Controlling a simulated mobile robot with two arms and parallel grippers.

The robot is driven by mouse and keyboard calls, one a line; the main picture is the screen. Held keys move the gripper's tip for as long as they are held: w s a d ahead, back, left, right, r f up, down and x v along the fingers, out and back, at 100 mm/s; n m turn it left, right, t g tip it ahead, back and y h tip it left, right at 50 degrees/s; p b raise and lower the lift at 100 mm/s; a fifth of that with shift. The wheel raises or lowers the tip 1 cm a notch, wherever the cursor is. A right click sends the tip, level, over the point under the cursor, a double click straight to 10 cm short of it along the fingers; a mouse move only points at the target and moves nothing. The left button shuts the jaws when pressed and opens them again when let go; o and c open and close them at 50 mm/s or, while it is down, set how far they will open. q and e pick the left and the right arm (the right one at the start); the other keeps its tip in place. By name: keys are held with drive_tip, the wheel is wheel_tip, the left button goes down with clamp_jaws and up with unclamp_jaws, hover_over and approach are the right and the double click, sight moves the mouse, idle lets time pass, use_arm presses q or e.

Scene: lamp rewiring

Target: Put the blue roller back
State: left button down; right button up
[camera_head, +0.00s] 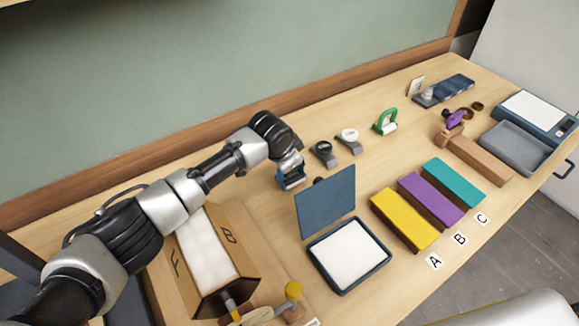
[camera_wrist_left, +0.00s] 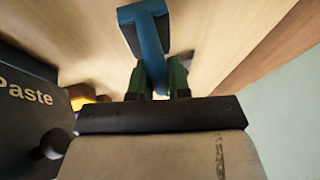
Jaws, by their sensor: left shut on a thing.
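My left gripper (camera_head: 291,170) reaches over the back part of the bench, left of a row of small tools. It is shut on the blue roller (camera_head: 290,181), whose blue part shows just below the fingers. In the left wrist view the blue roller (camera_wrist_left: 150,38) sits between the green fingertips of the gripper (camera_wrist_left: 162,80), with the wooden bench top beyond it. I cannot tell whether the roller touches the bench. A green-handled roller (camera_head: 386,121) with a white barrel stands farther right. My right gripper is not in view.
A tray with a white pad (camera_head: 349,256) has its dark blue lid (camera_head: 328,202) raised, close in front of the gripper. Yellow (camera_head: 404,220), purple (camera_head: 430,198) and teal (camera_head: 453,182) blocks lie toward the front.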

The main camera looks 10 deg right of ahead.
use_arm(q)
wheel_tip(320, 180, down, 2)
drive_tip(key=shift+f, duration=0.2)
drive_tip(key=shift+f, duration=0.1)
drive_tip(key=c, duration=1.1)
unclamp_jaws()
drive_tip(key=shift+r, duration=0.2)
drive_tip(key=b+v, duration=0.1)
drive_tip(key=v, duration=1.1)
